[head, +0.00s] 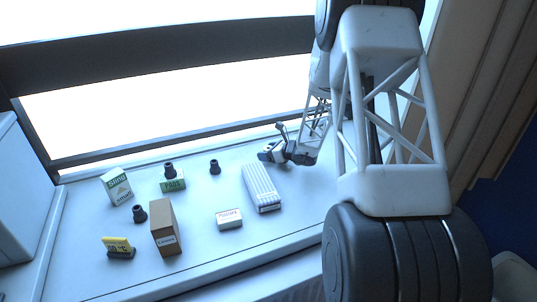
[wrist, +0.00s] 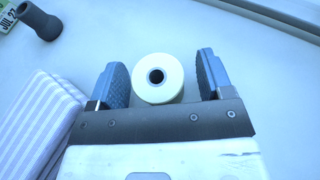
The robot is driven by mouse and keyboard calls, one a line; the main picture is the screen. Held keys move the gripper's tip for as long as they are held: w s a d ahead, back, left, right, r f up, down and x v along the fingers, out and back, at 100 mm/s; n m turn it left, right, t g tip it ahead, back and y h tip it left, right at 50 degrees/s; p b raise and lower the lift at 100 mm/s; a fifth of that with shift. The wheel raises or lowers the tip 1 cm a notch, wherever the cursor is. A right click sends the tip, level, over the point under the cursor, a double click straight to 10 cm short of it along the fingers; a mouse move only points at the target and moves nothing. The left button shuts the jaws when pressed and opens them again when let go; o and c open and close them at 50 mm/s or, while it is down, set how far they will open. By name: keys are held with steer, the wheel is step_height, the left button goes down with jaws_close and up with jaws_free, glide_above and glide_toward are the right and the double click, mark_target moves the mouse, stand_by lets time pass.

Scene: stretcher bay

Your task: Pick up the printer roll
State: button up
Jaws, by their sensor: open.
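The printer roll (wrist: 170,94) is a pale, slightly greenish white cylinder with a dark hollow core, seen nearly end-on in the wrist view. My gripper (wrist: 162,62) is open, with one blue finger on each side of the roll. A gap shows between the roll and each finger, wider on the right. Whether the roll touches the surface is hard to tell from this angle. In the head view my gripper (head: 273,143) is low over the back of the white surface, and I cannot make out the roll there.
A striped folded cloth (head: 261,187) lies just left of my gripper; it also shows in the wrist view (wrist: 38,120). A window frame (head: 170,130) borders the back.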

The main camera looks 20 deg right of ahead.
mark_target(268, 148)
steer(key=shift+c, duration=0.3)
steer(key=c, duration=0.9)
steer(key=shift+r, duration=0.15)
steer(key=shift+c, duration=0.2)
steer(key=shift+r, duration=4.85)
